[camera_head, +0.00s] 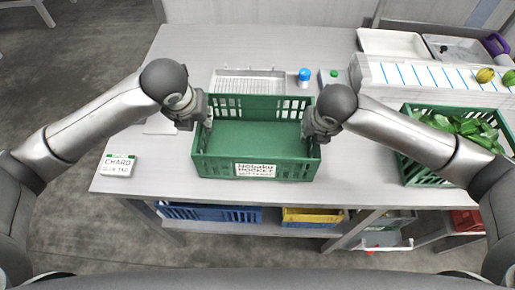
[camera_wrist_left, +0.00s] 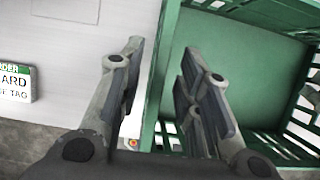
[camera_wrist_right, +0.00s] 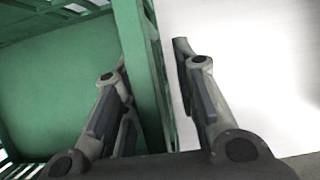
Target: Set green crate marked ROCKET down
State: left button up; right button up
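The empty green crate (camera_head: 222,166) bears a white label reading ROCKET on its near wall. It looks upright and resting on the work table, near the front edge. My left gripper (camera_head: 207,120) is at its left wall. In the left wrist view my left gripper (camera_wrist_left: 162,48) has one finger outside and one inside the wall, with a gap showing beside the crate rim (camera_wrist_left: 168,60). My right gripper (camera_head: 310,133) is at the right wall. In the right wrist view my right gripper (camera_wrist_right: 151,52) straddles the crate rim (camera_wrist_right: 143,60) likewise, with a gap on the outer side.
A CHARD tag (camera_head: 118,167) lies on the table (camera_head: 160,205) at left. A perforated tray (camera_head: 248,82) and a blue-capped jar (camera_head: 305,76) stand behind the crate. A green crate of leaves (camera_head: 418,178) is at right. Blue (camera_head: 210,214) and yellow (camera_head: 312,217) crates sit below.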

jog(key=shift+r, duration=0.25)
jog(key=v, duration=1.1)
jog(key=shift+s+r, duration=0.2)
jog(key=shift+s, duration=0.05)
pick_arm(q)
jog(key=v, duration=1)
jog(key=shift+s, duration=0.25)
pick_arm(e)
jog(key=shift+s, duration=0.1)
